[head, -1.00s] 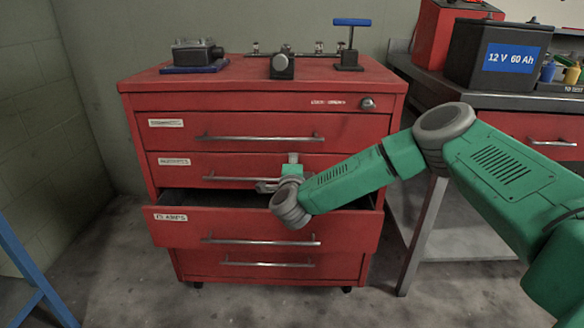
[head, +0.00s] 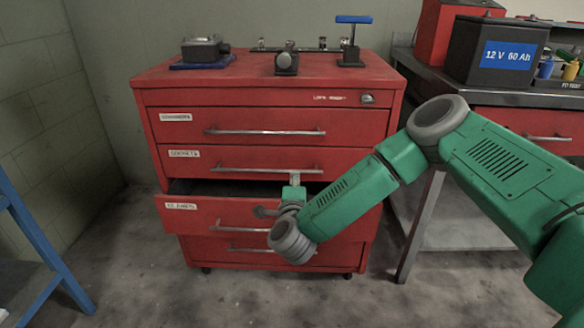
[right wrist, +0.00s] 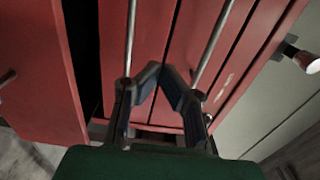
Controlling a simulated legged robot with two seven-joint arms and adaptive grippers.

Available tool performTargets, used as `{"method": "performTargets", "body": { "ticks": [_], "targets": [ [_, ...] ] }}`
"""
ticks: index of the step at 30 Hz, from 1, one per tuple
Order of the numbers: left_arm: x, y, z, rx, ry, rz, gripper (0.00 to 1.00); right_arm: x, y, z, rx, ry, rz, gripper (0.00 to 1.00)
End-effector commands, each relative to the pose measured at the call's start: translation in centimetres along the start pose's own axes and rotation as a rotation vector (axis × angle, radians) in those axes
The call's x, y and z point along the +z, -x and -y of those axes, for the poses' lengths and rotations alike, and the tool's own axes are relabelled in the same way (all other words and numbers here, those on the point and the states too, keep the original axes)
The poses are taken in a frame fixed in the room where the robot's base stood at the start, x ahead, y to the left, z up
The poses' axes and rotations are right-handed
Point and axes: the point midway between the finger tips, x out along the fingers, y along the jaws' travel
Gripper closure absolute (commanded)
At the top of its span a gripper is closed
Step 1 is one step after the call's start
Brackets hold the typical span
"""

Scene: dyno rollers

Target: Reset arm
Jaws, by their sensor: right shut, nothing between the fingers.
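My right arm reaches in from the right of the head view. Its gripper (head: 264,211) shows small in front of or above the pulled-out drawer; the exact gap cannot be told. In the right wrist view the gripper's dark fingers (right wrist: 160,70) come together at their tips, shut and empty. The red drawer cabinet (head: 150,140) stands ahead, and its drawer labelled "CLAMPS" (head: 190,218) is partly open. That open drawer also fills the left of the right wrist view (right wrist: 40,80). My left gripper is in neither view.
A workbench (head: 560,98) with a 12 V battery (head: 495,52) stands at the right. A blue frame (head: 40,240) is at the left edge. A blue-handled tool (head: 352,40) and a grey device (head: 205,48) sit on the cabinet top. Floor in front is clear.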

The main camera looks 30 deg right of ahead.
Motion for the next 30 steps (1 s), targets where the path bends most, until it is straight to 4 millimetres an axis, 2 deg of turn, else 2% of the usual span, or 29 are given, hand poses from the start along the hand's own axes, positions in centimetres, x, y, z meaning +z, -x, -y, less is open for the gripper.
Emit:
{"method": "performTargets", "body": {
  "ticks": [7,11,14,16,19,22,24,26,27,30],
  "targets": [
    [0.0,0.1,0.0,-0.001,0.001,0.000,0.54,0.0,0.4,-0.2,0.004,0.002,0.005,1.00],
    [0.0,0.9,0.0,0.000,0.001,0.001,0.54,2.0,2.4,-1.1,0.051,0.073,0.105,1.00],
    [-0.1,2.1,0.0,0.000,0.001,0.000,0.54,5.1,6.5,-3.0,0.133,0.220,0.290,1.00],
    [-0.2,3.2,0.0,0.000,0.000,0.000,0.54,6.9,10.7,-5.2,0.206,0.371,0.463,1.00],
    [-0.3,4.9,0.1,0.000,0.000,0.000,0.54,7.4,17.7,-8.4,0.311,0.623,0.726,1.00],
    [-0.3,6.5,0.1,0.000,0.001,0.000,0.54,5.0,24.5,-11.1,0.411,0.888,0.977,1.00],
    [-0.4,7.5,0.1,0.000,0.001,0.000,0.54,1.7,28.5,-12.2,0.481,1.074,1.139,1.00],
    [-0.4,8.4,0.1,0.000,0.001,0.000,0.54,-1.7,31.3,-12.7,0.542,1.221,1.262,1.00],
    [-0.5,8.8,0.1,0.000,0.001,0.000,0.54,-4.1,32.8,-12.8,0.581,1.309,1.334,1.00],
    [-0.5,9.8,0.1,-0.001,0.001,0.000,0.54,-9.3,35.3,-12.2,0.672,1.485,1.472,1.00]
  ]
}}
